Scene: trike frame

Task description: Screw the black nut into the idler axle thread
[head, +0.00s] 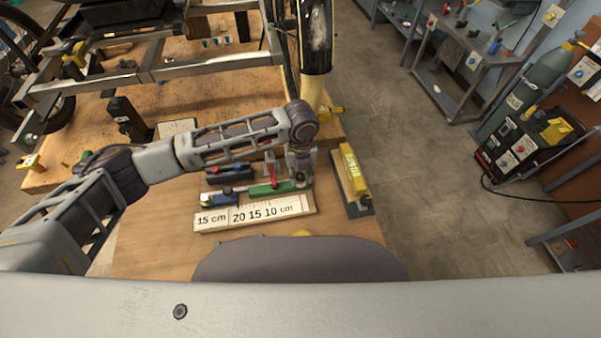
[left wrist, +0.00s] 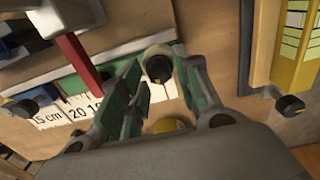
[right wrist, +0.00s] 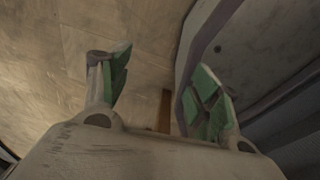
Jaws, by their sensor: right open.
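A dark round piece that looks like the black nut (left wrist: 158,68), with a pale rim around it, shows in the left wrist view. In the head view my left gripper (head: 300,165) points down at the right end of the green block (head: 270,188), above the ruler board. I cannot make out the idler axle thread. My right gripper (right wrist: 162,75) is open and empty in the right wrist view, away from the nut.
The ruler board (head: 257,213) lies on the wooden bench in front of the green block, with a red upright and blue tools beside it. A yellow holder (head: 352,172) stands to the right. The trike frame (head: 150,70) is behind.

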